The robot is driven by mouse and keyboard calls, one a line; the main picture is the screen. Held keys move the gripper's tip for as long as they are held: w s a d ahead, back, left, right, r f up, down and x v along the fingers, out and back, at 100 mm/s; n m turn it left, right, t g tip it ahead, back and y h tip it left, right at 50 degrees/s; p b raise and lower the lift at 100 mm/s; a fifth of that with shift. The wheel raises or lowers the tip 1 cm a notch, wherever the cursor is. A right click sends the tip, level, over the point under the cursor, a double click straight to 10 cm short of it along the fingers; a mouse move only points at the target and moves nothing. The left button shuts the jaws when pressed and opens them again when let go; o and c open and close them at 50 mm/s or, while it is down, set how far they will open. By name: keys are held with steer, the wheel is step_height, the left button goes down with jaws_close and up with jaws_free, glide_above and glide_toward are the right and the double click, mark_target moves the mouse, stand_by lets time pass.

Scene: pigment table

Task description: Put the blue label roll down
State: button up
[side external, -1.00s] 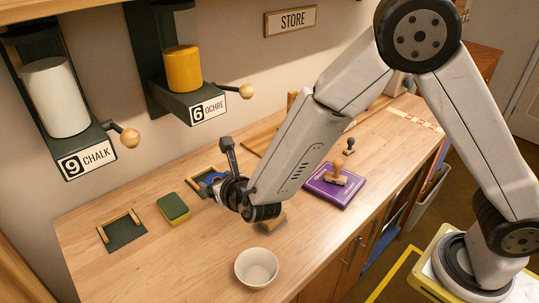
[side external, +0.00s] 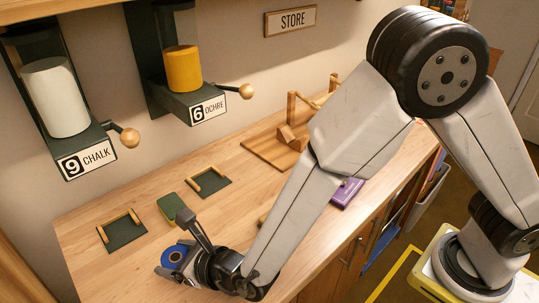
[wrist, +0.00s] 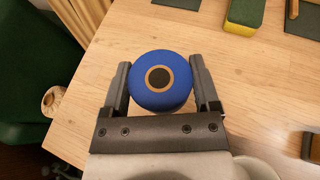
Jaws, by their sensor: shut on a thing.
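The blue label roll (side external: 173,254) is a short blue cylinder with a tan core ring and a dark centre hole. My gripper (side external: 176,264) is shut on it near the front left part of the bench. In the wrist view the roll (wrist: 160,101) sits between the two dark fingers (wrist: 160,68), one on each side, with the hole facing the camera. I cannot tell whether the underside of the roll touches the wood. The wooden bench top (side external: 95,210) is bare around it.
A green and yellow sponge (side external: 172,207) lies behind the roll. Dark green mats with wooden rails, one at left (side external: 122,234) and one farther back (side external: 214,186), look empty. A wooden stand (side external: 270,150) and a purple pad (side external: 346,194) are to the right.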

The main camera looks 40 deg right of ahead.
mark_target(194, 290)
steer(key=shift+f, duration=2)
steer(key=shift+f, duration=1.75)
steer(key=shift+f, duration=0.15)
steer(key=o, duration=1.1)
steer(key=shift+v, duration=0.95)
steer(key=v, duration=1)
steer(key=shift+s, duration=0.1)
